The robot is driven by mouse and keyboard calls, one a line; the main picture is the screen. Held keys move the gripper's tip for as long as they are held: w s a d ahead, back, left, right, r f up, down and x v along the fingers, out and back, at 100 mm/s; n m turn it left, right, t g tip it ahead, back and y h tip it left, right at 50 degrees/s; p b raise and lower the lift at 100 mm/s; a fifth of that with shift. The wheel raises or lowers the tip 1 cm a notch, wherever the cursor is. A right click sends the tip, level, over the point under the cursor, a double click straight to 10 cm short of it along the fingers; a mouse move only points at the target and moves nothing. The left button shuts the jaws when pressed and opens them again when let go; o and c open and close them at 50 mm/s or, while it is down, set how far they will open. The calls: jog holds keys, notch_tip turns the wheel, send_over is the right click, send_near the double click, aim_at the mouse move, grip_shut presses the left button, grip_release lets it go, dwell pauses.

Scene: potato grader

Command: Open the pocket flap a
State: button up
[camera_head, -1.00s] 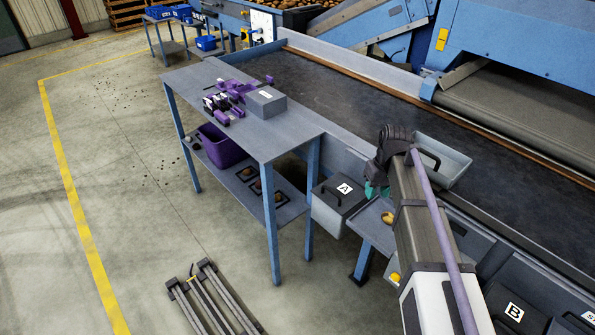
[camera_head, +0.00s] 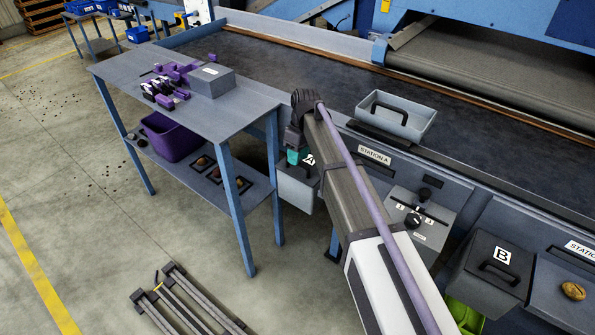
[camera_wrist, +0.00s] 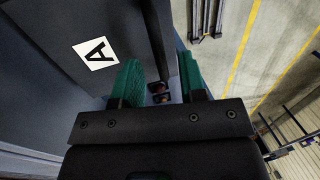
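Pocket flap A is a dark lid with a white A label, on a grey pocket. In the head view the flap (camera_head: 297,171) is mostly hidden behind my arm and looks shut. In the wrist view the flap (camera_wrist: 60,25) fills the upper left, its label facing me. My gripper (camera_head: 293,156) is at the flap in the head view, only a bit of teal showing. In the wrist view its teal fingers (camera_wrist: 159,68) stand apart. A dark bar, perhaps the flap's handle, runs into the space between them. I cannot tell whether the fingers touch it.
A grey table (camera_head: 130,72) with purple parts and a grey box stands left of my arm. A grey handled tray (camera_head: 396,117) sits at the belt's edge. A control box (camera_head: 420,215) and flap B (camera_head: 490,265) are to the right.

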jog(key=shift+s+f, duration=0.1)
jog(key=shift+f, duration=0.55)
jog(key=shift+r, duration=0.15)
grip_shut()
